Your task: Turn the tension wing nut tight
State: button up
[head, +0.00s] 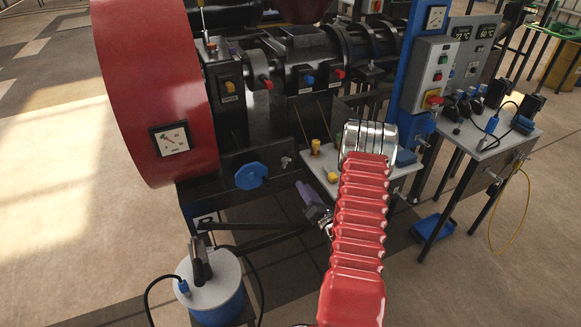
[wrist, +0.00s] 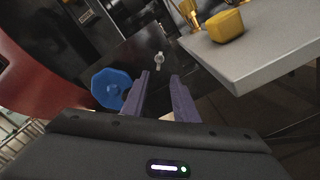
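A small silver wing nut (wrist: 159,60) sits on the dark panel of the press. In the head view it shows as a small metal piece (head: 286,161) to the right of a blue knob (head: 251,176). My gripper (wrist: 160,76) has two purple fingers held apart with nothing between them. In the wrist view the wing nut appears just beyond the gap between the fingertips, apart from them. In the head view my gripper (head: 304,190) is below and right of the wing nut, partly hidden by my red-sleeved arm.
The blue knob also shows left of the fingers in the wrist view (wrist: 111,88). A pale shelf (wrist: 250,55) with a yellow block (wrist: 225,27) is close on the right. A large red wheel (head: 150,90) is at left, and a blue bucket (head: 213,295) stands below.

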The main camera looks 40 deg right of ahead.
aim_at(288, 164)
jog(key=shift+w, duration=0.1)
jog(key=x, duration=1.3)
jog(key=shift+w+d, duration=0.15)
jog(key=shift+w, duration=0.15)
jog(key=shift+c, duration=0.2)
grip_shut()
